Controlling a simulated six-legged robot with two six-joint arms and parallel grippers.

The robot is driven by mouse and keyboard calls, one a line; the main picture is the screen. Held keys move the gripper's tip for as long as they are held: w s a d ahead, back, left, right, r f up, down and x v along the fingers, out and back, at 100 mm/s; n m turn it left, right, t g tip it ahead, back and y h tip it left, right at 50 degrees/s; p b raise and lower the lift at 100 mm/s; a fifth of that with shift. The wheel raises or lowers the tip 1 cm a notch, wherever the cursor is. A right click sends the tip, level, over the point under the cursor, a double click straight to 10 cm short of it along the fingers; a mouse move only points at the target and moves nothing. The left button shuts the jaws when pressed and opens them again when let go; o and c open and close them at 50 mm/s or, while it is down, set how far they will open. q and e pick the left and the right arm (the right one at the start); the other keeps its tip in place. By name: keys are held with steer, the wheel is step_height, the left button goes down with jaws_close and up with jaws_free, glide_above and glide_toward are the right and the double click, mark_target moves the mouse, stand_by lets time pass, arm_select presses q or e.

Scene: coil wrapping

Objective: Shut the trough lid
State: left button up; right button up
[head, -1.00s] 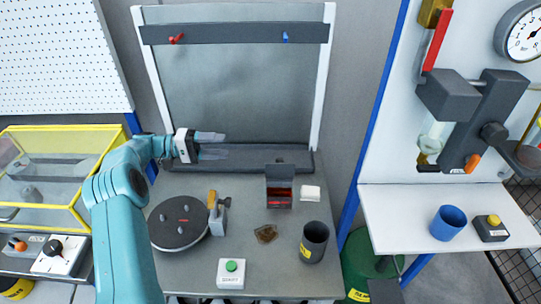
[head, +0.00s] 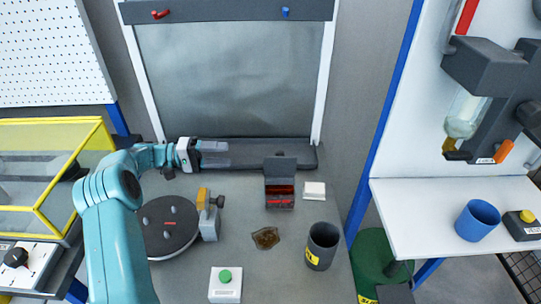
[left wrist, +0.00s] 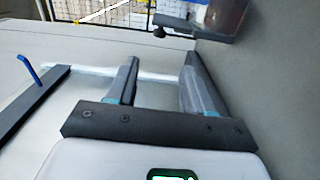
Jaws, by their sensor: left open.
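A long dark grey trough-like piece (head: 270,153) runs along the back of the bench, below a grey panel. I cannot tell a separate lid on it. A small dark box (head: 280,201) with a red inside stands in front of it, with its dark lid (head: 280,166) raised. My left gripper (head: 228,154) is over the left part of the long piece, its fingers pointing right, open and empty. In the left wrist view its two fingers (left wrist: 160,65) stand apart with nothing between them. I cannot tell whether it touches the long piece. My right gripper is not in view.
A dark turntable (head: 167,238), a grey tool with an orange part (head: 209,222), a brown patch (head: 265,238), a dark cup (head: 322,246) and a green-button box (head: 225,285) are on the bench. A white block (head: 314,191) lies right of the small box.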

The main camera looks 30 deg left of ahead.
mark_target(280, 162)
arm_select(q)
steer(key=p+x, duration=0.3)
steer(key=x, duration=1.1)
steer(key=shift+d+p, duration=0.25)
steer(key=shift+p, duration=0.15)
jaws_close()
